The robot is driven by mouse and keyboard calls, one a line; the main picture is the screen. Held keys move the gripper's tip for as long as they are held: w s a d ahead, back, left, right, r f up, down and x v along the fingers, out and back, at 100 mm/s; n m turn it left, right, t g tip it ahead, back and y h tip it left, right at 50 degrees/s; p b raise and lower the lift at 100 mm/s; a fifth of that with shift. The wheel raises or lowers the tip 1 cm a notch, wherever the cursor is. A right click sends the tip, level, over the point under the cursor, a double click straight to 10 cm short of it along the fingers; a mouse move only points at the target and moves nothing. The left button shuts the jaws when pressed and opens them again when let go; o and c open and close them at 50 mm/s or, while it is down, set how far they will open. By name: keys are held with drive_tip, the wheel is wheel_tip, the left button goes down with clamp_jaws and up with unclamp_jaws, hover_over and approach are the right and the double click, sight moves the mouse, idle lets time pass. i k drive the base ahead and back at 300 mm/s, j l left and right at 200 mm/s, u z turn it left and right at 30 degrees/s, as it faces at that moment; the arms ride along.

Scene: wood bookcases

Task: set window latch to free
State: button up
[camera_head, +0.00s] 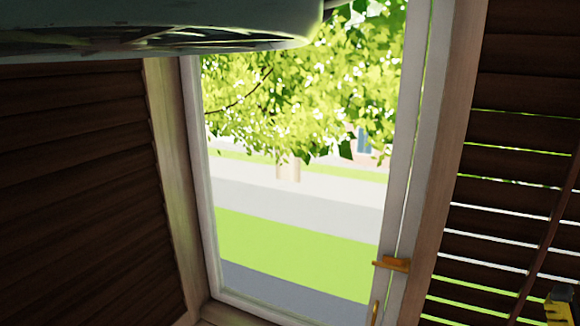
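The window (300,220) has a pale frame and clear glass and looks shut. Its brass-coloured latch (391,264) is low on the right side. The latch lies roughly level across the narrow gap between the sash and the fixed frame. A slim brass-coloured handle (374,312) stands upright below and left of it, cut off by the bottom edge. I do not make out my gripper in this view.
Dark slatted shutters flank the window on the left (75,190) and right (520,130). A large pale rounded body (170,22) fills the top left, close to the camera. A small yellow and dark piece (560,306) at bottom right is unclear.

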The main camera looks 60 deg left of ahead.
sight(389, 267)
drive_tip(key=i+l+u, duration=0.15)
drive_tip(key=u, duration=0.35)
drive_tip(key=i+l+u, duration=0.1)
drive_tip(key=l+u, duration=0.2)
drive_tip(key=u, duration=0.15)
drive_tip(key=i+l+u, duration=0.1)
drive_tip(key=l+u, duration=0.2)
drive_tip(key=u, duration=0.2)
drive_tip(key=l+u, duration=0.25)
drive_tip(key=u, duration=0.25)
drive_tip(key=l+u, duration=0.35)
drive_tip(key=u, duration=0.15)
drive_tip(key=k+l+u, duration=0.1)
drive_tip(key=l+u, duration=0.15)
drive_tip(key=u, duration=0.2)
drive_tip(key=k+l+u, duration=0.15)
drive_tip(key=u, duration=0.35)
drive_tip(key=k+l+u, duration=0.15)
drive_tip(key=l+u, duration=0.15)
drive_tip(key=u, duration=0.2)
